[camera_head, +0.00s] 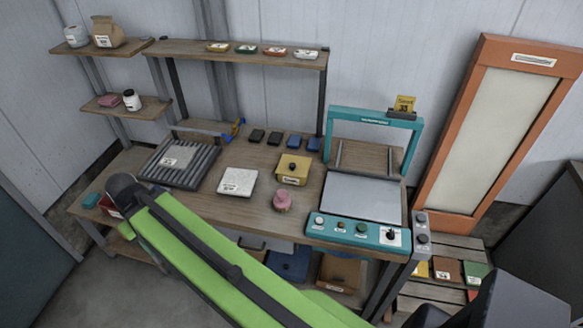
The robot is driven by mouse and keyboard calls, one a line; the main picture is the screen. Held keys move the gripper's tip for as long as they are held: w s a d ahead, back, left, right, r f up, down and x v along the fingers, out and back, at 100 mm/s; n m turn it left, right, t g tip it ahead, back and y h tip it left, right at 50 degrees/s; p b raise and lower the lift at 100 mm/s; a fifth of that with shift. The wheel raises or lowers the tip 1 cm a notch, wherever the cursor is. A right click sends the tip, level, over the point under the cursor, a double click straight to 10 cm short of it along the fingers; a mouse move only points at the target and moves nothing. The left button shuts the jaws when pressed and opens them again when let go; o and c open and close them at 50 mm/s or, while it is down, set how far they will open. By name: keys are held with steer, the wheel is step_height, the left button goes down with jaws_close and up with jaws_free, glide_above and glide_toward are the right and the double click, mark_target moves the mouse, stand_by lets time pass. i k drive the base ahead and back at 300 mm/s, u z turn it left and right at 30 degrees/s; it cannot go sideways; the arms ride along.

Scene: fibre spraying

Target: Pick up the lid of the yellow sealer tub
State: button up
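The yellow sealer tub (292,173) stands on the wooden workbench, right of the middle and just left of the teal machine. It is a small square yellow box with a pale label on its front. Its lid (285,161) sits on top and has a dark round knob. The tub and lid are in plain sight, with nothing touching them. My green arm crosses the lower picture, from the bottom right to a dark rounded joint at the bench's left end. I cannot make out the fingers of my gripper.
A pink jar (283,201) stands in front of the tub, and a white speckled slab (238,181) lies to its left. The teal machine (358,232) with its upright frame is at the right. Small dark and blue blocks (294,142) line up behind. A ribbed grey tray (180,163) lies left.

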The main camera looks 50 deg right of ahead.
mark_target(294, 166)
steer(key=i, duration=0.85)
steer(key=u, duration=0.05)
